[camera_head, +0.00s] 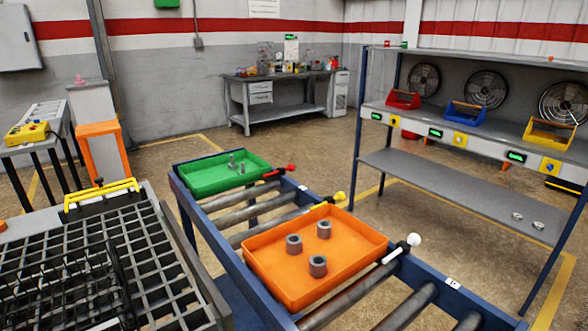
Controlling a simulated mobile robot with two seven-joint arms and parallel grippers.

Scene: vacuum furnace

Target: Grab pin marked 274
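A green tray (205,182) sits at the far end of a blue-framed roller conveyor. Small grey upright pins (232,161) stand in it. No number can be read on them at this size. An orange tray (350,268) sits nearer on the same conveyor and holds three short grey hollow cylinders, one of them at the front (317,266). No marking is readable on these either.
A dark metal grid (60,268) with a yellow handle (100,194) fills the lower left. A shelf unit (440,185) with fans and red, blue and yellow bins stands right. A workbench (275,107) is at the back. Floor between conveyor and shelf is clear.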

